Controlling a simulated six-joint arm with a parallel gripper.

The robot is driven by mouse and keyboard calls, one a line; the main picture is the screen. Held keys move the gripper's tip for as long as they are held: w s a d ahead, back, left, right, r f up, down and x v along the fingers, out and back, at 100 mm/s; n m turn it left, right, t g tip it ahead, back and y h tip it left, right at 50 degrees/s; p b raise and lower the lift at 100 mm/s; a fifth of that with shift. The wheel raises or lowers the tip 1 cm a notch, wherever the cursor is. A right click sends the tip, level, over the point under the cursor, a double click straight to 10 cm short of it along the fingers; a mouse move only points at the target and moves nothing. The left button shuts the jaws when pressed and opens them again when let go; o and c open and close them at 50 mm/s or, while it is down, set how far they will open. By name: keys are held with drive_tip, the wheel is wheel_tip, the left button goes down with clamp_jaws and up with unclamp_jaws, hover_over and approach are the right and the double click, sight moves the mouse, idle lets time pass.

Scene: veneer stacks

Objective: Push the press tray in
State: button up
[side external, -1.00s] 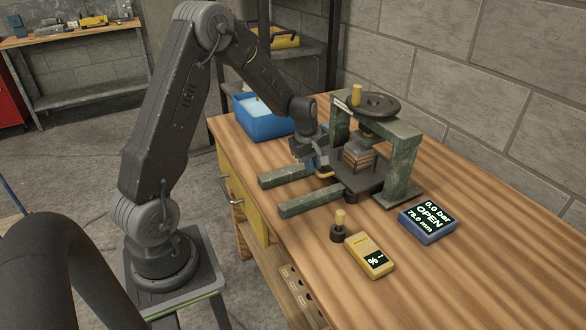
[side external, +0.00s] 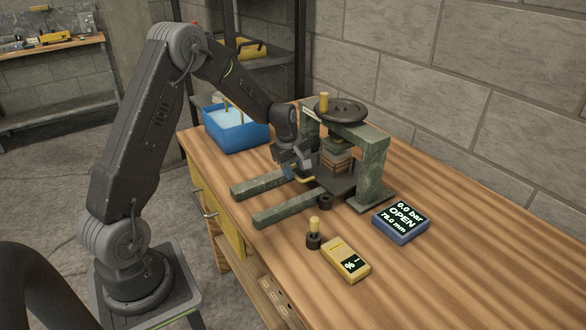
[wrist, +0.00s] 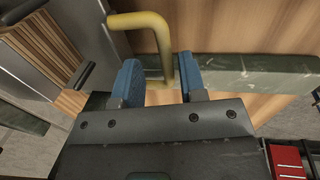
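The green press (side external: 372,165) stands on the bench with a dark handwheel on top. The dark press tray (side external: 338,184) lies between its posts and carries a veneer stack (side external: 335,163). In the side view the stack is at least partly under the press head. The tray's yellow handle (wrist: 163,45) shows in the wrist view. My gripper (wrist: 161,83) has its two blue fingers either side of the handle, with a visible gap. In the side view my gripper (side external: 297,172) is at the tray's outer edge and partly hides the handle.
Two green rails (side external: 290,208) stick out of the press toward the bench's front edge. A blue tub (side external: 238,137) stands behind. A black-based yellow peg (side external: 314,238), a yellow meter (side external: 346,260) and a display (side external: 401,221) reading OPEN, 0.0 bar, 78.0 mm lie in front.

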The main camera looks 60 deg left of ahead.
drive_tip(key=shift+s, duration=0.1)
wheel_tip(320, 180, up, 14)
drive_tip(key=s, duration=0.2)
drive_tip(key=shift+s+f, duration=0.2)
idle(0.3)
drive_tip(key=s+d+r+m+t, duration=0.1)
drive_tip(key=s+d+r+m, duration=0.65)
drive_tip(key=d, duration=0.45)
drive_tip(key=s+d+m+t, duration=0.1)
drive_tip(key=s+d+m, duration=0.3)
drive_tip(key=s, duration=0.3)
drive_tip(key=s+d+m+t, duration=0.1)
drive_tip(key=s+d+m, duration=0.3)
drive_tip(key=s+m, duration=0.2)
drive_tip(key=shift+s+d+f+m, duration=0.15)
drive_tip(key=shift+s+f+m, duration=0.2)
drive_tip(key=shift+s, duration=0.65)
